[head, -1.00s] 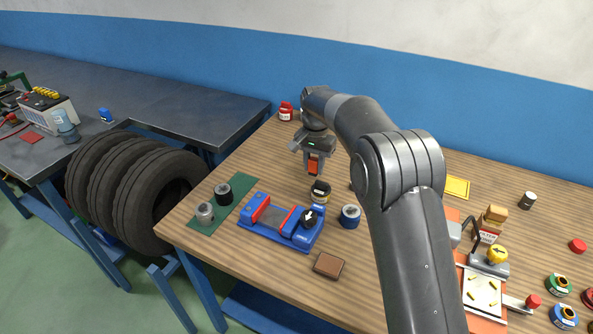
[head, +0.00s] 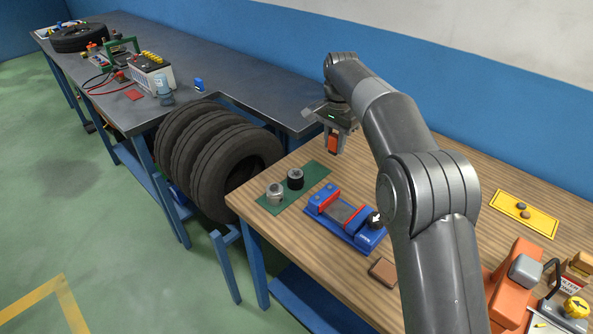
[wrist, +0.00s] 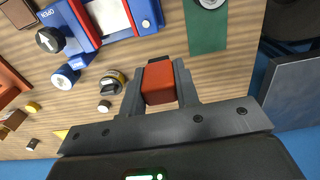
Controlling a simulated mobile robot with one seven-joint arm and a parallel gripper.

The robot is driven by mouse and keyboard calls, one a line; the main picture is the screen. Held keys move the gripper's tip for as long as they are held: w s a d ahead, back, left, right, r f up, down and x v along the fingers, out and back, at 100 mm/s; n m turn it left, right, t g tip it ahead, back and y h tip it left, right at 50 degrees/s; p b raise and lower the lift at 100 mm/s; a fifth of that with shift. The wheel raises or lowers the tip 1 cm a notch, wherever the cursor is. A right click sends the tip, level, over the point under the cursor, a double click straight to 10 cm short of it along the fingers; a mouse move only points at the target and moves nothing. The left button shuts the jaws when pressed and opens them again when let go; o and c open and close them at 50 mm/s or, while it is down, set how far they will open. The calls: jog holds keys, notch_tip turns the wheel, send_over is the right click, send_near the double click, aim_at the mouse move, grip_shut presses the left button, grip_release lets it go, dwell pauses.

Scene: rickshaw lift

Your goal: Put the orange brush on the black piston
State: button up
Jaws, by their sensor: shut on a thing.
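My gripper (head: 335,143) is shut on the orange brush (head: 333,145) and holds it above the wooden bench. In the wrist view the brush (wrist: 158,83) shows as an orange-red block between the fingers. The black piston (head: 295,179) stands upright on a green mat (head: 318,172) at the bench's left side, beside a silver piston (head: 275,194). In the head view my gripper is up and to the right of the black piston, apart from it. In the wrist view, one piston (wrist: 211,3) is cut by the top edge; I cannot tell which.
A blue vise (head: 345,218) with red jaws stands just right of the mat. A brown block (head: 383,271) lies in front of it. Several tyres (head: 215,150) hang left of the bench. A yellow tray (head: 525,215) lies at the right. My arm hides part of the bench.

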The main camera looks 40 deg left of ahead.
jog(key=s+a+f, duration=0.1)
jog(key=a+f, duration=0.1)
jog(key=a, duration=0.1)
jog(key=s+a+f, duration=0.2)
jog(key=a, duration=0.1)
jog(key=s+a+f, duration=0.1)
jog(key=a+f, duration=0.1)
jog(key=a, duration=0.2)
jog(key=shift+s+f, duration=0.3)
jog(key=shift+a+f, duration=0.1)
jog(key=shift+f, duration=1.95)
jog(key=shift+f, duration=0.15)
jog(key=o, duration=1)
jog(key=shift+c, duration=0.2)
notch_tip(320, 180, up, 8)
jog(key=shift+f, duration=0.1)
